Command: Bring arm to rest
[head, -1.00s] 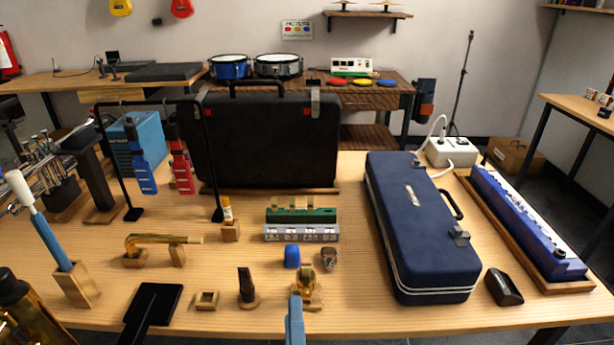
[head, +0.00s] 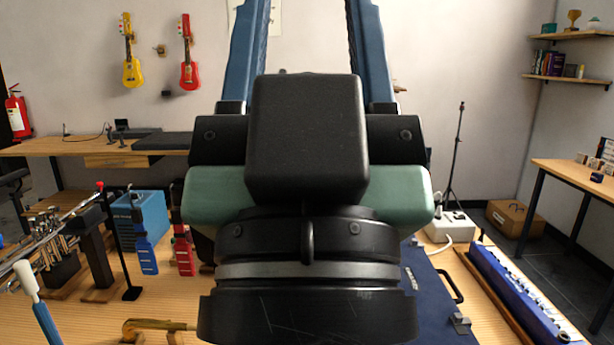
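My gripper (head: 308,30) fills the middle of the head view, close to the camera and pointing upward. Its two blue fingers stand wide apart, and their tips run out past the top edge of the picture. Only wall and part of a paper show between them, so the gripper is open and empty. My black wrist and the green-sided gripper body hide the centre of the table, most of the black case and the small items in front of it.
A dark blue case (head: 425,300) and a long blue-purple instrument (head: 515,295) lie on the table (head: 185,295) at right. Brass instruments (head: 60,240), a light blue box (head: 150,215) and a white-tipped stick (head: 35,300) are at left. Guitars (head: 132,60) hang on the wall.

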